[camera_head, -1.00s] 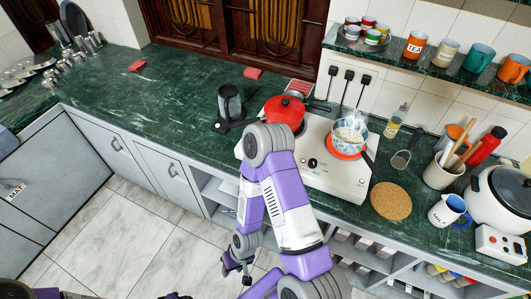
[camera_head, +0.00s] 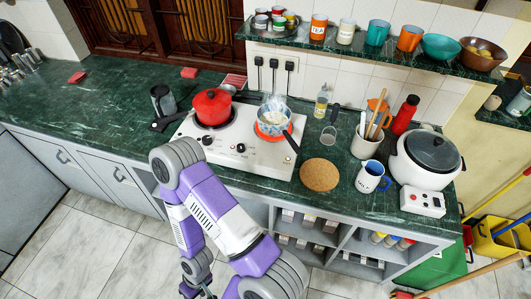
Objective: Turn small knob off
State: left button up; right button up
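A white two-burner stove (camera_head: 262,165) stands on the green counter. Its front panel carries a dark knob (camera_head: 240,148) and another knob (camera_head: 207,140) left of it, partly close to my arm's outline. A red lidded pot (camera_head: 212,108) sits on the left burner. A steaming pot (camera_head: 275,115) sits on the right burner, which glows red-orange. My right arm comes in from the bottom and bends in front of the stove. My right gripper (camera_head: 198,291) hangs low at the bottom edge, away from the knobs; its fingers are too unclear to judge. My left gripper is out of view.
Right of the stove are a cork mat (camera_head: 320,175), a blue-and-white mug (camera_head: 371,177), a utensil holder (camera_head: 365,145) and a rice cooker (camera_head: 428,158). A black kettle-like item (camera_head: 163,100) stands left. A shelf (camera_head: 380,48) with cups hangs above. The left counter is mostly clear.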

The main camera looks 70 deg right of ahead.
aim_at(241, 147)
jog(key=k, duration=0.4)
jog(key=z, duration=0.8)
